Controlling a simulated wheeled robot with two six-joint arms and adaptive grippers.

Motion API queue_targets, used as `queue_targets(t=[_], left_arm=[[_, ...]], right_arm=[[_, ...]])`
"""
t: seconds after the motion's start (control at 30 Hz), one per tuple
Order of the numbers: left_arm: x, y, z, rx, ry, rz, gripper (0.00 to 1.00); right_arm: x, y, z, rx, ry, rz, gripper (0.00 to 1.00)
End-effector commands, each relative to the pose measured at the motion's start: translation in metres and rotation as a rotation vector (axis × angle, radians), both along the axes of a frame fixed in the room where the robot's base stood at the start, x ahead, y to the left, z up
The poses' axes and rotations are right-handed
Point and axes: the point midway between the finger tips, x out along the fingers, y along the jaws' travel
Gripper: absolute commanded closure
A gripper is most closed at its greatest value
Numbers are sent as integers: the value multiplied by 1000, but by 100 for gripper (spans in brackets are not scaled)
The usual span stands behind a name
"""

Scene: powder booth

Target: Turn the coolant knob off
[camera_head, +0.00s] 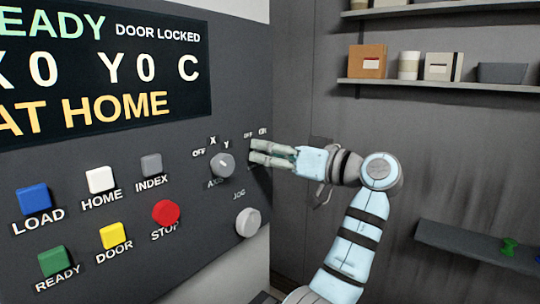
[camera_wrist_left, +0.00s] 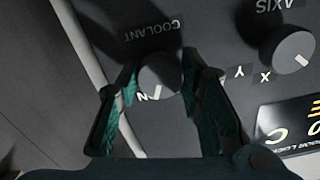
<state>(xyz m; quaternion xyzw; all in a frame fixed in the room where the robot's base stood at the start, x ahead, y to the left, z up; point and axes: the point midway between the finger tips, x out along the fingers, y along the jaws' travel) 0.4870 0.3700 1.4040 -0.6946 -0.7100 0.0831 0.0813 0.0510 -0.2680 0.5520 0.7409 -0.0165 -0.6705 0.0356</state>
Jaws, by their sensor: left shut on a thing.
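The coolant knob (camera_wrist_left: 160,72) is a round grey knob with a white pointer line, under the COOLANT label in the left wrist view. Its pointer faces the letter N, the visible end of a partly covered label. My left gripper (camera_wrist_left: 158,80) has a finger on each side of the knob and is shut on it. In the head view my left gripper (camera_head: 256,154) reaches the panel's right edge, below small OFF and ON labels, and hides the knob there. My right gripper is not in view.
The axis knob (camera_head: 222,165) sits close left of my gripper, and the jog knob (camera_head: 248,222) is below. Coloured buttons, including a red stop button (camera_head: 166,213), fill the panel's left. A display (camera_head: 100,75) is above them. Shelves (camera_head: 440,87) with boxes hang at right.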

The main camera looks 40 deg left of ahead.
Motion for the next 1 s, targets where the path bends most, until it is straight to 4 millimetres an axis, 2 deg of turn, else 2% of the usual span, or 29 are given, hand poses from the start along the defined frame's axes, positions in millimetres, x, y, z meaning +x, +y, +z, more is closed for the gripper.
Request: queue_targets(t=[0.4,1.0], left_arm=[[0,0,-2,8,-376,0,94],[1,0,-1,20,-896,0,94]], right_arm=[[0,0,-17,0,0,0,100],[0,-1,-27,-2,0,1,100]])
